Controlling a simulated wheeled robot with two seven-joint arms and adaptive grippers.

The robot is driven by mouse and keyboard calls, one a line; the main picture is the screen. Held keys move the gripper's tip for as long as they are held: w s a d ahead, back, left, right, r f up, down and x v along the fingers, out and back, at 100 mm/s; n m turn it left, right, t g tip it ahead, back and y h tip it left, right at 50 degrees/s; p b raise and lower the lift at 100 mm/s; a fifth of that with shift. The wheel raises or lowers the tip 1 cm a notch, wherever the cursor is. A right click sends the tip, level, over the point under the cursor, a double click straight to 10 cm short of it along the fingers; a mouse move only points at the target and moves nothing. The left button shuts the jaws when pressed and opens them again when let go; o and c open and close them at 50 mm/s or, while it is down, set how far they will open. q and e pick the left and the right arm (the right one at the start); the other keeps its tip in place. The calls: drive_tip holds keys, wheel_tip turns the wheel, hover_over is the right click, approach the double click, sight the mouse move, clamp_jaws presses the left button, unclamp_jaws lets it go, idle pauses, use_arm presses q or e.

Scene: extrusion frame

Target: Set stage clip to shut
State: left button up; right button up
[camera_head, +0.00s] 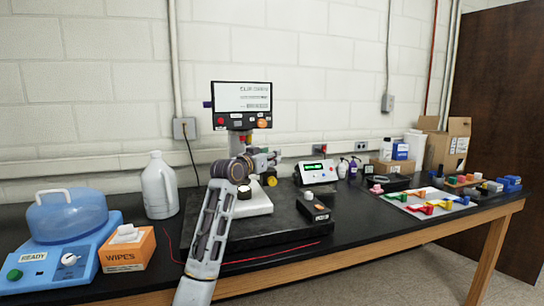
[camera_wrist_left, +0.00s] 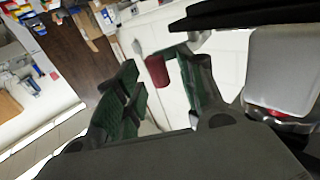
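The microscope-like instrument with a screen (camera_head: 241,97) stands on a dark slab, its white base (camera_head: 254,203) below. My left arm reaches up from the bottom and covers much of its stage. My left gripper (camera_wrist_left: 157,62) is open in the left wrist view, its two dark green-padded fingers apart. A small red piece (camera_wrist_left: 158,71) shows between the fingers, nearer the right one; I cannot tell whether it touches or whether it is the stage clip. In the head view the clip cannot be made out behind my arm. My right gripper is not in view.
On the left stand a blue device with a domed lid (camera_head: 67,214), a wipes box (camera_head: 127,248) and a white jug (camera_head: 159,186). A black box (camera_head: 313,207) is right of the base. A white mat (camera_head: 419,202) with coloured parts lies further right.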

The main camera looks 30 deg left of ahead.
use_arm(q)
drive_tip(key=shift+w, duration=0.7)
clamp_jaws()
